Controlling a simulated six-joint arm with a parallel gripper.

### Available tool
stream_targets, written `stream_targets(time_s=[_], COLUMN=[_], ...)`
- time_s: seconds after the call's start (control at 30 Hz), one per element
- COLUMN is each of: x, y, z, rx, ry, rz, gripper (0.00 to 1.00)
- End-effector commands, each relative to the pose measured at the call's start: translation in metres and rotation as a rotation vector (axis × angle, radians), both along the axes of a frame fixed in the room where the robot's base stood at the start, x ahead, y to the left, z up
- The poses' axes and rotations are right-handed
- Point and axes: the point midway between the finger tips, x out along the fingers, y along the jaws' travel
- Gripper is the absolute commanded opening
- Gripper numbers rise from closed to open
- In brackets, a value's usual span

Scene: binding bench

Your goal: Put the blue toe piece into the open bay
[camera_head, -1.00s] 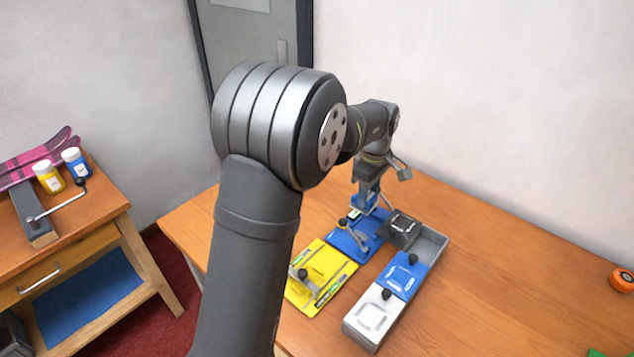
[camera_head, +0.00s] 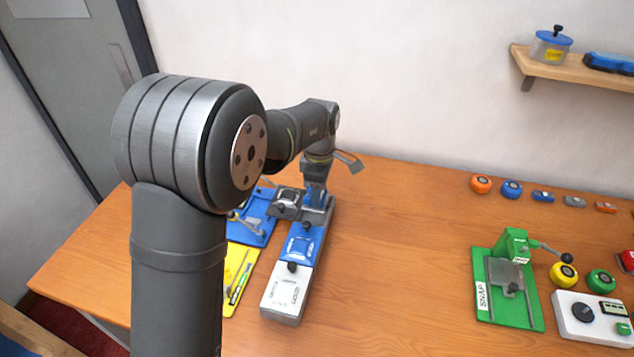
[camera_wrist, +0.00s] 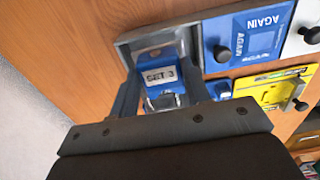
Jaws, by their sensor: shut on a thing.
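My gripper (camera_head: 315,193) is shut on the blue toe piece (camera_wrist: 158,75), which bears a "SET 3" label in the wrist view. Its two fingers stand on either side of the piece. The piece is over the open bay (camera_wrist: 125,46), the grey walled end of the long tray. The bay's grey rim (camera_head: 326,216) also shows in the head view, partly behind my gripper. I cannot tell whether the piece is inside the bay or just above it. A strip of the bay's floor shows beyond the piece.
A blue lid (camera_head: 299,243) and a white lid (camera_head: 286,289) cover the tray's other bays. A dark lid (camera_head: 286,201) sits left of the open bay. Blue (camera_head: 258,219) and yellow (camera_head: 238,266) fixtures lie left. A green fixture (camera_head: 495,300) stands right, with clear table between.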

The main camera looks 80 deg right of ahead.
Motion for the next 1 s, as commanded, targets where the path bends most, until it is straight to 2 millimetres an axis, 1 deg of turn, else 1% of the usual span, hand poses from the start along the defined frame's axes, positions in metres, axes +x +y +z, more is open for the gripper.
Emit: stream_targets(time_s=[0.03,0.2,0.4,0.6,1.0], x=[0.000,0.000,0.000,0.000,0.000], y=[0.000,0.000,0.000,0.000,0.000], z=[-0.006,-0.022,-0.036,-0.042,-0.043], rx=[0.003,0.002,0.001,0.000,0.000], ry=[0.000,0.000,0.000,0.000,0.000], rz=[0.000,0.000,0.000,0.000,0.000], gripper=[0.23,0.23,0.23,0.23,0.23])
